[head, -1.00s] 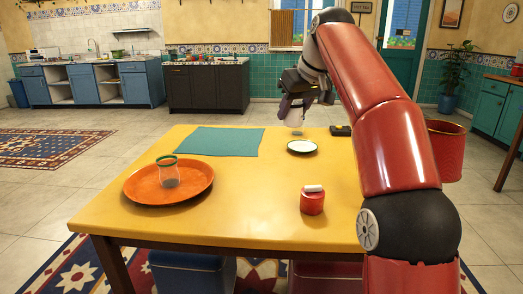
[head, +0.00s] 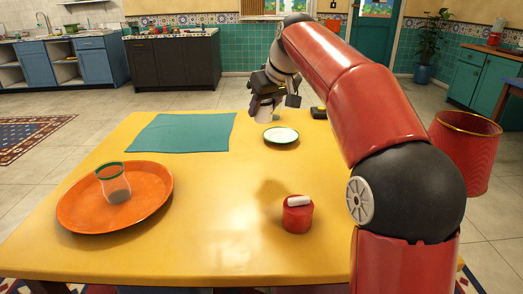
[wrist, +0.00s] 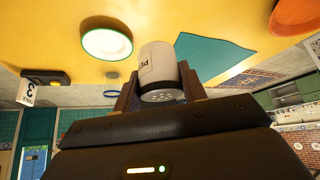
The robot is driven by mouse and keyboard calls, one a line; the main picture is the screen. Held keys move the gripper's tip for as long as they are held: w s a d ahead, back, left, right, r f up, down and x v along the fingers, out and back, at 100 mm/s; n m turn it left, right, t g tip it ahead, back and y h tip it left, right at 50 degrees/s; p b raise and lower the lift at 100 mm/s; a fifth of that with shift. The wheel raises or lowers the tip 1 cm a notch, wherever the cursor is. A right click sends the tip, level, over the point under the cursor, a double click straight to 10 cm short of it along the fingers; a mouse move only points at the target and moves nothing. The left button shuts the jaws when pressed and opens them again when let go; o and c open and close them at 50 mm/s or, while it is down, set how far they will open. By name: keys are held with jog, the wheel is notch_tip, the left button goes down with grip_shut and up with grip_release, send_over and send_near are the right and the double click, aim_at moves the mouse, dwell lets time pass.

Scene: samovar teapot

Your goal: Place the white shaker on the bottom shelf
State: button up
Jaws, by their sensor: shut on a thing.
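The white shaker (wrist: 159,68) is held between the fingers of my gripper (wrist: 160,95) in the wrist view. It has dark lettering on its side and a grey perforated cap towards the wrist camera. In the head view, the shaker (head: 264,110) shows below my gripper (head: 268,102), near the far edge of the yellow table; I cannot tell whether it touches the tabletop. Low open shelves (head: 68,71) show in the blue cabinets at the back left, far from my gripper.
A white dish (head: 281,135) is close to my gripper. A teal cloth (head: 182,132), an orange tray (head: 75,212) with a green-rimmed glass (head: 114,184), and a red pot (head: 298,218) are on the table (head: 200,250). A red bin (head: 466,150) stands at the right. Open floor lies beyond the table.

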notch_tip(320, 180, down, 12)
jog(key=shift+f+b, duration=0.25)
jog(key=shift+b, duration=0.7)
jog(key=shift+f, duration=0.1)
jog(key=o, duration=1)
